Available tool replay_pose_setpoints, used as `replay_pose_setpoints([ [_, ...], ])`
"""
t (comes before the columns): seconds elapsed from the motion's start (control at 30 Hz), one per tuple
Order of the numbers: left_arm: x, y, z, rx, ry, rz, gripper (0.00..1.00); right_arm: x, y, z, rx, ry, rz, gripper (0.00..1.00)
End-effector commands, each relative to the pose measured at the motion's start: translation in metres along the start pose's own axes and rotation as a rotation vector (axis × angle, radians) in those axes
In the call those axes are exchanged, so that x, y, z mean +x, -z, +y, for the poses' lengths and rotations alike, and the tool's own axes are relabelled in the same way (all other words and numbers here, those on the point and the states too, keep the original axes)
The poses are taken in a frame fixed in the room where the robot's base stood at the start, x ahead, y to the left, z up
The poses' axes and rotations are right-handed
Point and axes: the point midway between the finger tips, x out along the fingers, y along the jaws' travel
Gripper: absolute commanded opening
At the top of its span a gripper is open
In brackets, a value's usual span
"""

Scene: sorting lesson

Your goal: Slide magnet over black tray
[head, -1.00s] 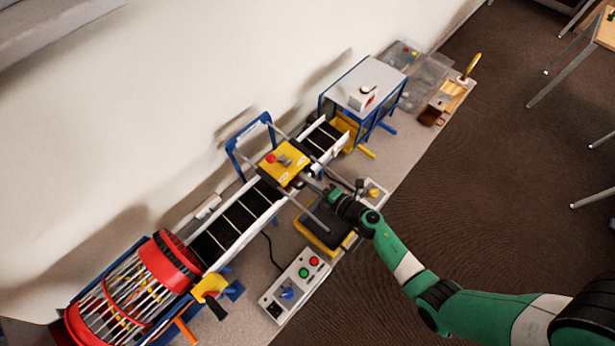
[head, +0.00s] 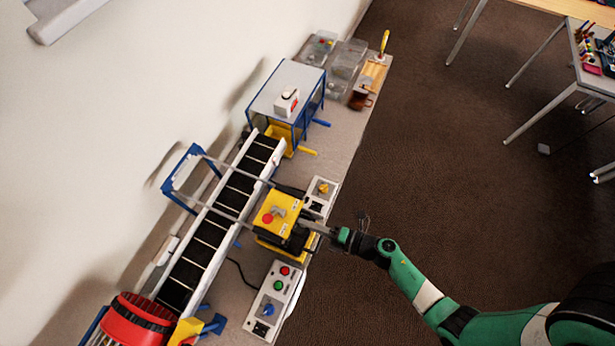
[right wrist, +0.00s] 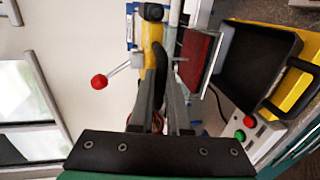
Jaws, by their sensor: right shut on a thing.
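The magnet (head: 279,213) is a yellow block with a red knob, on two rails that cross above the conveyor. In the head view it sits at the near end of the rails and covers much of the black tray. The tray's yellow edge (head: 293,256) shows below it. My right gripper (head: 308,228) is shut on the magnet at its near side. In the right wrist view the fingers (right wrist: 165,75) reach the yellow magnet (right wrist: 152,55), and the black tray (right wrist: 262,65) lies to the right. What the fingertips grip is partly hidden. My left gripper is not in view.
The black conveyor (head: 214,222) runs beside the tray, with a red drum (head: 138,318) at its lower end and a blue-framed box (head: 284,92) at its upper end. A control box (head: 273,290) with buttons stands below the tray. Clear bins (head: 347,60) stand at the back.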

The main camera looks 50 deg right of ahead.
Motion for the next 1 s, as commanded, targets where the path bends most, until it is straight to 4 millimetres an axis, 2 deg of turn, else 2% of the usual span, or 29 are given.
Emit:
replay_pose_setpoints([
  [0.23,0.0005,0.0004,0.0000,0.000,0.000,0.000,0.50,-0.0006,0.0005,0.0017,0.002,-0.004,0.001,0.00],
  [0.27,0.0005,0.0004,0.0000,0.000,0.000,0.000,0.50,-0.0006,0.0005,0.0017,0.002,-0.004,0.002,0.20],
  [0.4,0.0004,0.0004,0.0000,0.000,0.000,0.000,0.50,-0.0005,0.0004,0.0013,0.002,-0.003,0.001,0.45],
  [0.87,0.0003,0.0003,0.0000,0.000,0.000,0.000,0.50,-0.0004,0.0002,0.0007,0.001,-0.001,0.000,0.45],
  [1.0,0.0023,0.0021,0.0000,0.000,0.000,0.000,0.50,-0.0085,-0.0008,0.0010,0.003,0.000,-0.003,0.45],
])
